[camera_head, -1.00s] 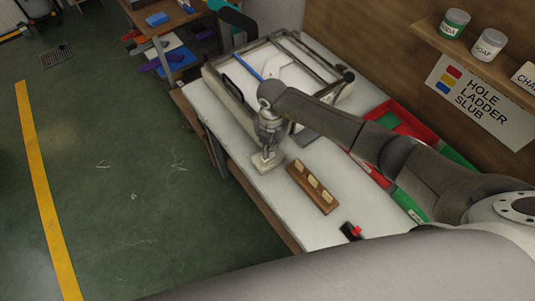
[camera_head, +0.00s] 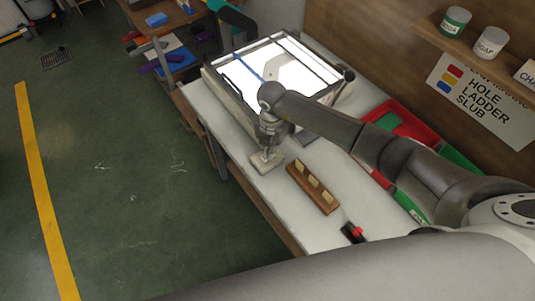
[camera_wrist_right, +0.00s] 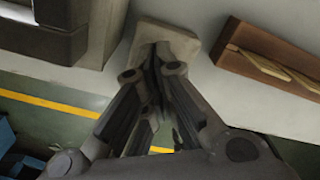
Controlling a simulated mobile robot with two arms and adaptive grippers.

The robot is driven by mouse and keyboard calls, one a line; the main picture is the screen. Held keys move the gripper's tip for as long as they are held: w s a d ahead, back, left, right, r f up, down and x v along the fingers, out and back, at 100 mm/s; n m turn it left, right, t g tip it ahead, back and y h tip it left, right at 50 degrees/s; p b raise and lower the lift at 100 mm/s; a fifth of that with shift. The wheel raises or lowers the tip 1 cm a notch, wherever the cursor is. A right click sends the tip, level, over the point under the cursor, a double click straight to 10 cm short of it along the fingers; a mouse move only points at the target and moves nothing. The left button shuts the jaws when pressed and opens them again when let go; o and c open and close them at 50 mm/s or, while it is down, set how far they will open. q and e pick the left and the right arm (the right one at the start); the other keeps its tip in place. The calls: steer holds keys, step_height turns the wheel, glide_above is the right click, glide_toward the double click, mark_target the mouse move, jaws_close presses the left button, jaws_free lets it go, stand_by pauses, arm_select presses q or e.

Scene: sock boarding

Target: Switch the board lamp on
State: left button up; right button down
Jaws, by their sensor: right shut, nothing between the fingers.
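The board lamp (camera_head: 311,80) is a framed light box on the far half of the table, and its panel glows bright white. A grey sock-like shape and a blue strip lie across it. A small beige switch block (camera_head: 268,162) sits at the table's left edge in front of the box; it also shows in the right wrist view (camera_wrist_right: 183,36). My right gripper (camera_head: 266,153) is shut and empty, pointing down with its fingertips at the block's top. The fingertips hide part of the block. My left gripper is not in view.
A wooden holder (camera_head: 312,188) with several pale pieces lies right of the switch block. A black and red object (camera_head: 353,232) lies near the front. Red and green bins (camera_head: 412,129) line the wall side. Bare table lies around the holder.

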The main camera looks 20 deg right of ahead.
steer(key=shift+s, duration=0.1)
steer(key=shift+r+p, duration=0.7)
steer(key=shift+p, duration=0.05)
steer(key=shift+r+p, duration=2.05)
steer(key=shift+r, duration=0.7)
steer(key=shift+f, duration=0.1)
